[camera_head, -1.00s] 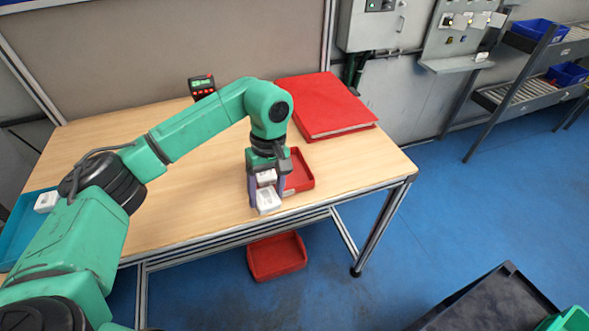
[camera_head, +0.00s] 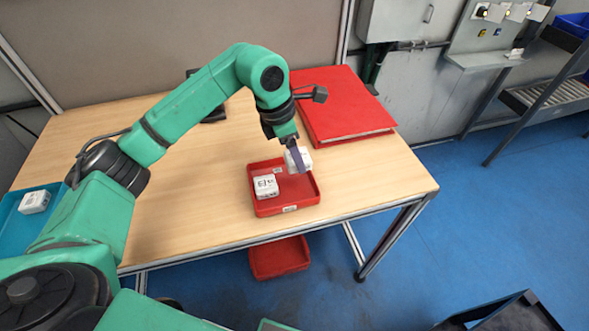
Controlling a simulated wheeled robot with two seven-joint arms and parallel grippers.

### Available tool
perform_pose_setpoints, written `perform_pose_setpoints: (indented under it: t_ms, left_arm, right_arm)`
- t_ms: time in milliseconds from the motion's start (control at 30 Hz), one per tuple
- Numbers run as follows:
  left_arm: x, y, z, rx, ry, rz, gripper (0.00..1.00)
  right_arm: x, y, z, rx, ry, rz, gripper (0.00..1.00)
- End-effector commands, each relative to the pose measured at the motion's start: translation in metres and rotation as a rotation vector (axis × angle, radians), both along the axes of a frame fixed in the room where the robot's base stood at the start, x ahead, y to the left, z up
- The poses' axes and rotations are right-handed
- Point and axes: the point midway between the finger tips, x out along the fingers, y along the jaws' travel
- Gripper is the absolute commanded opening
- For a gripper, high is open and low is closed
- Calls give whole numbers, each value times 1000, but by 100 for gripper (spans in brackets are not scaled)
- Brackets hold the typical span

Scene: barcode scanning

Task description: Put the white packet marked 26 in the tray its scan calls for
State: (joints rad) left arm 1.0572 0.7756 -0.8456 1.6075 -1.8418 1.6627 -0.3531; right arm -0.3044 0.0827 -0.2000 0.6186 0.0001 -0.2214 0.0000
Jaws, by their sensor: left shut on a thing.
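My left gripper (camera_head: 297,163) is shut on a white packet (camera_head: 301,157) and holds it over the back right part of a red tray (camera_head: 287,205) on the table. The packet is tilted, and I cannot read its number. Whether it touches the tray is hard to tell. Another white packet (camera_head: 265,186) with dark print lies in the left part of this tray. A third white packet (camera_head: 35,201) lies in a blue tray (camera_head: 15,228) at the table's left edge. My right gripper is out of view.
A big red binder-like box (camera_head: 340,105) lies at the table's back right. A dark device (camera_head: 214,116) stands behind my left arm, mostly hidden. Another red tray (camera_head: 279,259) is below the table's front edge. The wooden top right of the red tray (camera_head: 385,175) is clear.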

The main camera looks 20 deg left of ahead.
Motion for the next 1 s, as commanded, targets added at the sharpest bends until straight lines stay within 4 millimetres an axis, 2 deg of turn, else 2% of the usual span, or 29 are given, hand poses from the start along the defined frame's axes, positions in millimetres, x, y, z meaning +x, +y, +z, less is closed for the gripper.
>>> perform_pose_setpoints:
  t_ms: [33, 100, 367, 700, 733, 800, 1000]
  left_arm:
    - [-1, 0, -11, 1, 5, 2, 4]
    - [0, 0, -26, 0, 3, 1, 4]
    - [0, 0, -71, 0, 1, 0, 4]
    - [1, 0, -80, 0, -2, 0, 4]
    - [1, 0, -80, 1, -2, 0, 77]
    - [1, 0, -79, 1, -2, 0, 99]
    - [1, 0, -79, 1, -2, 0, 99]
  right_arm:
    - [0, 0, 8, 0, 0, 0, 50]
    - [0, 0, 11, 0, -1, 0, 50]
    - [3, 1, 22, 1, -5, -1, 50]
    - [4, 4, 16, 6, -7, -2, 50]
    - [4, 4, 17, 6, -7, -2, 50]
    - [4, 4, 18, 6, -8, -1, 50]
    - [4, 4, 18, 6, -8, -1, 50]
